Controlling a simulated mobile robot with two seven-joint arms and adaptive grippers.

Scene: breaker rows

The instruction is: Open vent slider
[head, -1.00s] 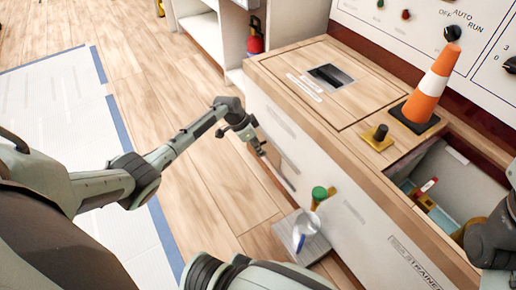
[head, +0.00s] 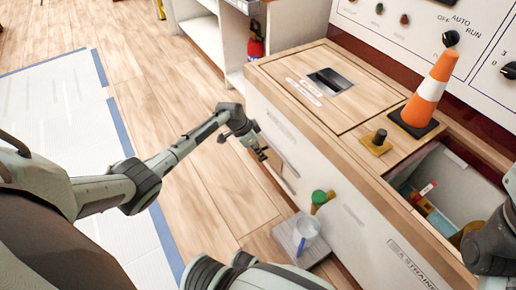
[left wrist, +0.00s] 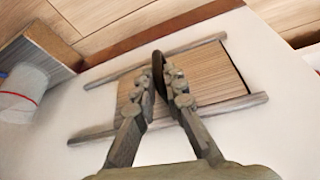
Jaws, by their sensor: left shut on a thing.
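The vent is on the white cabinet front. In the left wrist view it is a brown slatted panel (left wrist: 214,75) between two grey rails (left wrist: 190,120). A thin dark tab (left wrist: 158,74) stands up from it. My left gripper (left wrist: 163,82) is shut on this tab, with a finger on each side; the fingers hide part of the panel. In the head view my left gripper (head: 262,154) is at the cabinet front, and the vent is small and mostly hidden behind it. Only a part of my right arm shows at the right edge; its gripper is out of view.
An orange cone (head: 428,92) stands on the wooden counter (head: 345,112).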

